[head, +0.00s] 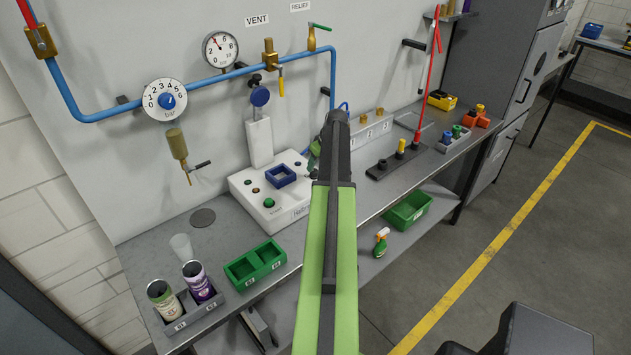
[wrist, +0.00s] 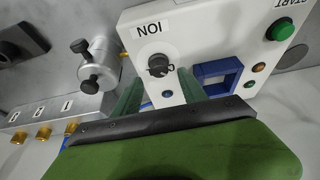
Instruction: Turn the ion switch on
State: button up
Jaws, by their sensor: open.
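The ion switch (wrist: 157,65) is a small dark grey rotary knob on the white machine panel (wrist: 200,30), beside a label reading ION that appears upside down in the wrist view. My gripper (wrist: 160,78) is open, with its two green fingers pointing at the panel, one on each side of the knob. I cannot tell whether the fingers touch it. In the head view, the white machine (head: 262,208) stands on the bench, and my arm hides the switch. Only a green part of my gripper (head: 313,153) shows beside the arm there.
A grey cylindrical device (wrist: 100,65) stands on the other side. Two cans (head: 197,280) and a green bin (head: 255,263) are at the bench's front left.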

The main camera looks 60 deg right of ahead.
aim_at(314, 170)
jog(key=b+x, duration=0.2)
jog(key=x, duration=0.2)
jog(key=shift+f, duration=0.15)
jog(key=shift+c, duration=0.2)
grip_shut()
